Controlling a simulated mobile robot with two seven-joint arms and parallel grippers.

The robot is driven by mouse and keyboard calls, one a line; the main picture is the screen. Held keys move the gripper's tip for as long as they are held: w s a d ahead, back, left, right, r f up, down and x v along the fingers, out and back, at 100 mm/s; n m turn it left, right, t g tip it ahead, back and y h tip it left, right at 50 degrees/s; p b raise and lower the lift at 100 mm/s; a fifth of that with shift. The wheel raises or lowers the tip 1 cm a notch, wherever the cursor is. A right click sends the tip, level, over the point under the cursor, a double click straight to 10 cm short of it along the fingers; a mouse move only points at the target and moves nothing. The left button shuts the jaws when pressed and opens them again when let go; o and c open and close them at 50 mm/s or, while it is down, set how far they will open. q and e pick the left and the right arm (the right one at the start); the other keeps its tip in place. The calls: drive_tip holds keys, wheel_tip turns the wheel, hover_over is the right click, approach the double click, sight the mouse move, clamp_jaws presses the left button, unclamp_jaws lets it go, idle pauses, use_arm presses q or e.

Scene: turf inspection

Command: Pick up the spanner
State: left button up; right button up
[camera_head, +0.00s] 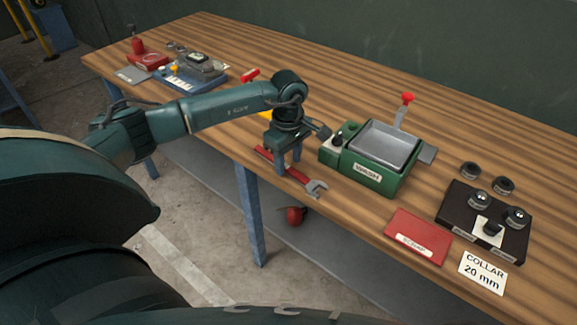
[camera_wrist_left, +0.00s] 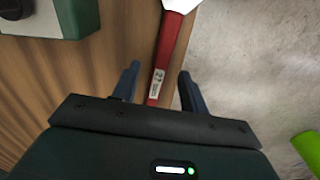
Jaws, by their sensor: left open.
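The spanner (camera_head: 317,188) lies along the table's front edge, with a red handle and a grey open-ended head pointing right. My left gripper (camera_head: 288,164) is over the handle, its fingers pointing down and hiding part of it. In the left wrist view the red handle (camera_wrist_left: 164,62) runs between the two open fingers of my left gripper (camera_wrist_left: 159,72), with a gap on each side. A small printed label shows on the handle. Whether the fingers touch the table cannot be told. My right gripper is not in view.
A green box with a metal tray (camera_head: 381,148) stands just right of my gripper; its edge also shows in the left wrist view (camera_wrist_left: 75,18). A red booklet (camera_head: 417,236), a "COLLAR 20 mm" card (camera_head: 483,272) and a black block (camera_head: 466,206) lie further right. Several items stand far left.

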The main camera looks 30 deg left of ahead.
use_arm(q)
drive_tip(key=shift+f, duration=0.65)
drive_tip(key=shift+c, duration=0.5)
clamp_jaws()
drive_tip(key=shift+r, duration=0.1)
